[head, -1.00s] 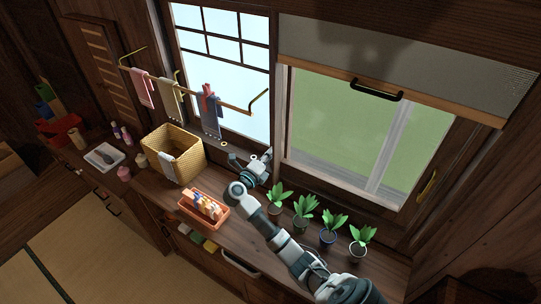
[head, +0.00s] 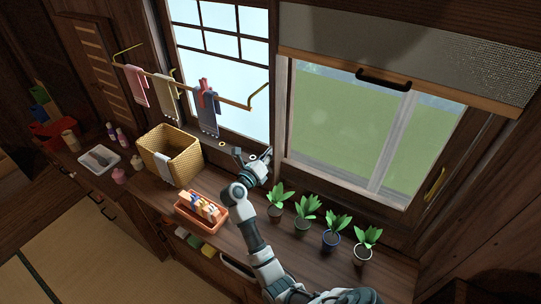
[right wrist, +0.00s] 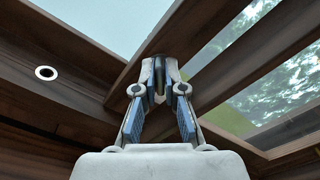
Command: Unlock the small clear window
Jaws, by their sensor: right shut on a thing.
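The left window (head: 225,75) has a pale blue pane with dark bars across its top. The right window (head: 350,120) is wider and clear, with green outside. In the head view my right gripper (head: 253,158) is at the foot of the dark wooden frame between the two windows. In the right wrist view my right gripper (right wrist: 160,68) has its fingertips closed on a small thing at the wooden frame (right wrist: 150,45). A little dull yellow shows between the fingers, which hide most of it; I cannot make out its shape. My left gripper is not in view.
Several potted plants (head: 331,232) line the counter right of my arm. An orange tray (head: 203,218) of small items and a wicker basket (head: 160,140) stand left. A towel rail (head: 225,95) juts out above. A yellow handle (head: 435,185) is on the right window's frame.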

